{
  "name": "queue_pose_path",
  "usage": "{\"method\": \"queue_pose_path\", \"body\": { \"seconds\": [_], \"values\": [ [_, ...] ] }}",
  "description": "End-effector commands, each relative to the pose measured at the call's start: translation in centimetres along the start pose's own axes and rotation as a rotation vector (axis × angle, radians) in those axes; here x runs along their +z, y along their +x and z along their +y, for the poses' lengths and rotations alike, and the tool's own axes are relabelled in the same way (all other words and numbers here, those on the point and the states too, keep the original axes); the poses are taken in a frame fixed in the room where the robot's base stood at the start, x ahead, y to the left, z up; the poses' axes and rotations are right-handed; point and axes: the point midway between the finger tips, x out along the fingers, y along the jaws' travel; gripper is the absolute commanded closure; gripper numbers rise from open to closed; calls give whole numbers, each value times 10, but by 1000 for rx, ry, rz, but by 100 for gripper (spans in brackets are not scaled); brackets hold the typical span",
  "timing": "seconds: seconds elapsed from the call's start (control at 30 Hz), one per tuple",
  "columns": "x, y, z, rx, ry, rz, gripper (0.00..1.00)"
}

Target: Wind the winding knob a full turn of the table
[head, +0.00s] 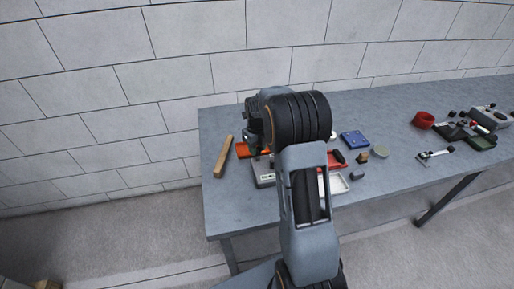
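My arm reaches over the grey table (360,194), and its wrist end is above the left part of the tabletop. My gripper's fingers cannot be made out behind the dark wrist links. A light grey boxy device (264,180) with a small label stands below the wrist, partly hidden by my arm. I cannot make out the winding knob; it may be hidden behind my arm.
A wooden bar (223,157) lies left of the device. The front middle of the table is clear.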

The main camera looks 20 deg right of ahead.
Motion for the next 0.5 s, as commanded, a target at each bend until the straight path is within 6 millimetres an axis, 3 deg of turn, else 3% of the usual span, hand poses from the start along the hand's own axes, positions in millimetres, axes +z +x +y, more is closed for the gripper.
{"method": "queue_pose_path", "body": {
  "seconds": [0.23, 0.5],
  "values": [
    [0, 0, 0, 1, 0, 1, 43],
    [0, -2, 0, 1, 0, 1, 43]
  ]
}}
